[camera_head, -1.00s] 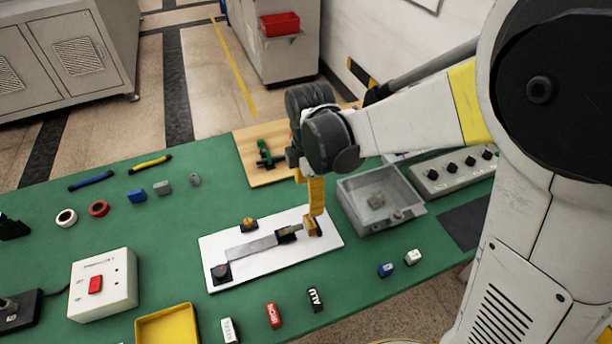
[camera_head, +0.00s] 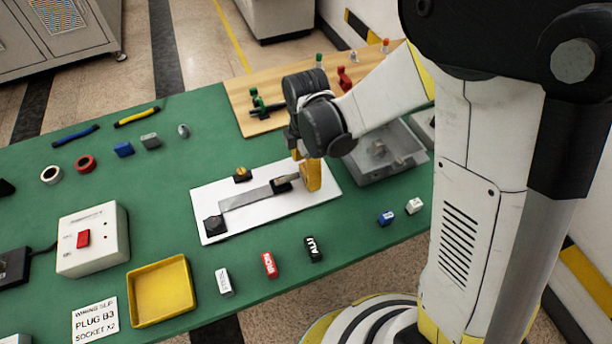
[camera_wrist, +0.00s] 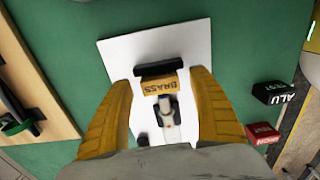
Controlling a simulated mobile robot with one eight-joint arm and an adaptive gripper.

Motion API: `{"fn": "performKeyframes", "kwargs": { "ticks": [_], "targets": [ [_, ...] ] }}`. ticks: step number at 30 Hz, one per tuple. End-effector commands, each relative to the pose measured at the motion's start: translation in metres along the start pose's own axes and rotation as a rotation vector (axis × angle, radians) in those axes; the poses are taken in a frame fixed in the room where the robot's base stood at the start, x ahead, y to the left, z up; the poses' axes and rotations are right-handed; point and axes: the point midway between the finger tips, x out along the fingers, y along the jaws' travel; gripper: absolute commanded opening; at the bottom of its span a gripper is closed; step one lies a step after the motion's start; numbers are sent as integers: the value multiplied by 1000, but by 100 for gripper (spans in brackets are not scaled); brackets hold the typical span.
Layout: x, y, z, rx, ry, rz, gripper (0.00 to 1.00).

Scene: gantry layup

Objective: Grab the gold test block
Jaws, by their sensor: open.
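The gold test block, labelled BRASS (camera_wrist: 160,88), shows in the wrist view between my two yellow fingers, with a visible gap on each side. It sits against a black bar (camera_wrist: 158,69) at the end of a metal fixture, on a white plate (camera_wrist: 205,50). My gripper (camera_wrist: 162,80) is open around the block. In the head view my gripper (camera_head: 312,176) is low over the right end of the white plate (camera_head: 240,222), and its fingers hide most or all of the block.
ALU (camera_head: 313,249), red (camera_head: 269,265) and white (camera_head: 223,282) blocks lie in front. A yellow tray (camera_head: 160,290) is at front left.

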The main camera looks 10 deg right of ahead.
Motion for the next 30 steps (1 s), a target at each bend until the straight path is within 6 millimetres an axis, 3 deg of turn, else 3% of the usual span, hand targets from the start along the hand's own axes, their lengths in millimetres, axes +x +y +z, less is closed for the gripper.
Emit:
{"fn": "performKeyframes", "kwargs": {
  "ticks": [4,9,11,23,30],
  "targets": [
    [-2,0,0,0,0,0,68],
    [-2,0,0,0,0,0,16],
    [-2,0,0,0,0,0,2],
    [-4,0,0,0,0,0,2],
    [-31,0,0,0,0,0,2]
  ]
}}
